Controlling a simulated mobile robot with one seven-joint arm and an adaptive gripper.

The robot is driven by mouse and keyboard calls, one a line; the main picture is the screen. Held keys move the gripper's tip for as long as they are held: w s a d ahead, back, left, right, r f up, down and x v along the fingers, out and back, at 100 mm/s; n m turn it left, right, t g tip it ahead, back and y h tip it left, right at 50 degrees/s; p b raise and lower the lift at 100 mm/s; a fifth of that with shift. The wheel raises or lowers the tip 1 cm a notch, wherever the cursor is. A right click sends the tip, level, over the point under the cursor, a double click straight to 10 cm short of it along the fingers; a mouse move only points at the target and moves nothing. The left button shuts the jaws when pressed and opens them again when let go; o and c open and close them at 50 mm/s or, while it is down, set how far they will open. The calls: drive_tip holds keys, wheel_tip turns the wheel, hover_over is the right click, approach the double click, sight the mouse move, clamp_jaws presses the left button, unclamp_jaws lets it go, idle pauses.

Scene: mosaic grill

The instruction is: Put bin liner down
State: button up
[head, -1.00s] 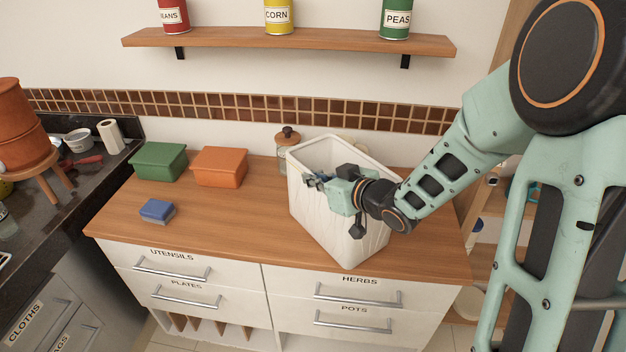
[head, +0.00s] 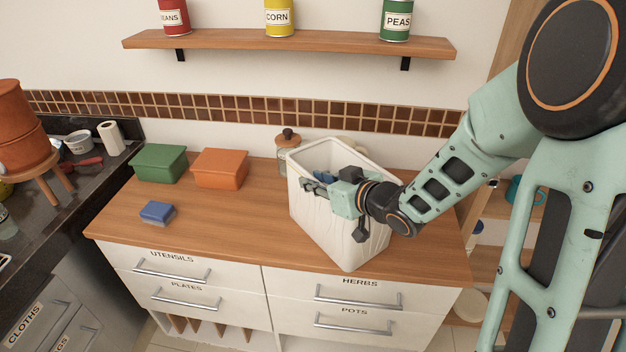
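The bin liner (head: 342,228) is a white, open-topped, tapered bin with vertical ribs. In the head view it stands at the right part of the wooden counter, with its bottom corner near the front edge. My gripper (head: 312,186) is at the bin's near upper rim, with its fingers at the left part of that rim. The fingertips are small and partly hidden by the gripper body and the rim, so I cannot tell whether they are closed on it. I cannot tell whether the bin's base fully touches the counter (head: 225,222).
A green box (head: 158,163), an orange box (head: 220,169) and a blue sponge (head: 157,212) are on the counter's left. A jar (head: 286,148) stands behind the bin. A shelf (head: 300,41) with cans hangs above. The counter's middle is clear.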

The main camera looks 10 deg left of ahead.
drive_tip(key=p+v, duration=0.1)
drive_tip(key=v, duration=1)
drive_tip(key=shift+s, duration=0.15)
